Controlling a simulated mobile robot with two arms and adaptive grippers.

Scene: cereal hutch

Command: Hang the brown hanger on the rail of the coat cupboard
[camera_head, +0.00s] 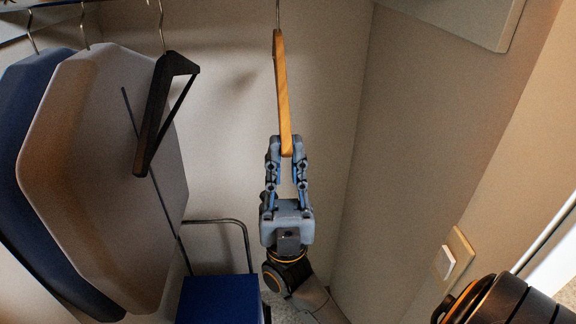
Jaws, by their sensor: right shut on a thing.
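The brown hanger (283,90) is a light wooden bar seen nearly edge-on, in the upper middle of the head view. Its metal hook goes up from it and out of the top of the picture, so I cannot tell whether it touches a rail. My right gripper (286,150) is shut on the hanger's lower end, with the hanger upright above it. A short piece of the rail (48,5) shows at the top left; the rest is out of view. My left gripper is not in view.
A black hanger (157,115) hangs left of the brown one. Beside it hang a beige garment shape (90,170) and a dark blue one (35,245). A blue box (219,299) with a dark metal frame is below. The right wall (430,130) is close, with a switch (452,258).

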